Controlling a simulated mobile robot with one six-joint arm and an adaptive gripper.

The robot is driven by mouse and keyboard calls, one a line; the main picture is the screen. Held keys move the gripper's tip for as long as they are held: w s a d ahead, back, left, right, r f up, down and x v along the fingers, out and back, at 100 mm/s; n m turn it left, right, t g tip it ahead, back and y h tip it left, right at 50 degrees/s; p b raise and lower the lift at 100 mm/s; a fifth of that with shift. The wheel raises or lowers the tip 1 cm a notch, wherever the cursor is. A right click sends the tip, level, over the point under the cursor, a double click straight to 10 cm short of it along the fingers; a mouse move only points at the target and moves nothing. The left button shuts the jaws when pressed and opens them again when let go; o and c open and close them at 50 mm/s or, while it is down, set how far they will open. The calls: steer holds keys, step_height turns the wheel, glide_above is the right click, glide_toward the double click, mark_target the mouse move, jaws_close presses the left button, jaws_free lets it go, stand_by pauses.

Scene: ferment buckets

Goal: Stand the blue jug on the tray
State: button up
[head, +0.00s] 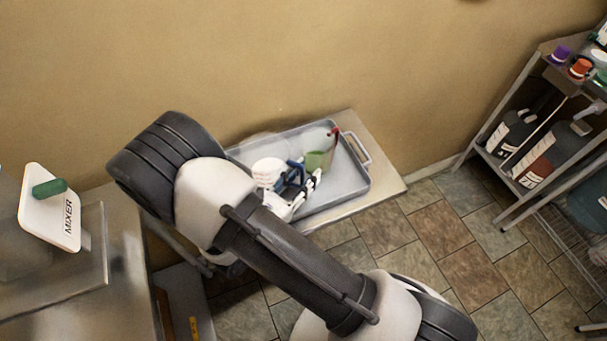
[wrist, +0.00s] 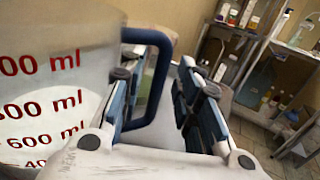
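The blue jug is a clear-white measuring jug (head: 268,170) with a blue handle and red ml marks. In the head view it appears to be at the left part of the grey tray (head: 352,187), upright; its base is hidden. In the wrist view the jug (wrist: 60,75) fills the left side, and its blue handle (wrist: 160,75) shows between my fingers. My gripper (wrist: 155,105) is open, with a gap between the handle and the right finger; I see no firm grip. In the head view my gripper (head: 298,190) is at the handle side of the jug.
A green jug (head: 316,160) with a red handle stands on the tray just right of the blue jug. The tray lies on a table (head: 390,182) against the wall. A mixer (head: 50,208) is at left; shelves with bottles (head: 545,155) are at right.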

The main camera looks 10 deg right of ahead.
steer(key=shift+r, duration=0.2)
steer(key=shift+s+a, duration=0.2)
steer(key=shift+a, duration=0.15)
steer(key=p+v, duration=0.2)
steer(key=v, duration=0.9)
steer(key=shift+s, duration=0.2)
steer(key=s+d+r+m+g+y, duration=0.2)
steer(key=d+r+m+g, duration=1)
steer(key=d+m, duration=0.1)
steer(key=s+d+r+m+t+y, duration=0.4)
steer(key=s+r+m+y, duration=0.3)
steer(key=r+m+y, duration=0.4)
steer(key=shift+s+r+m, duration=0.25)
steer(key=shift+r+m, duration=0.3)
steer(key=shift+m, duration=0.85)
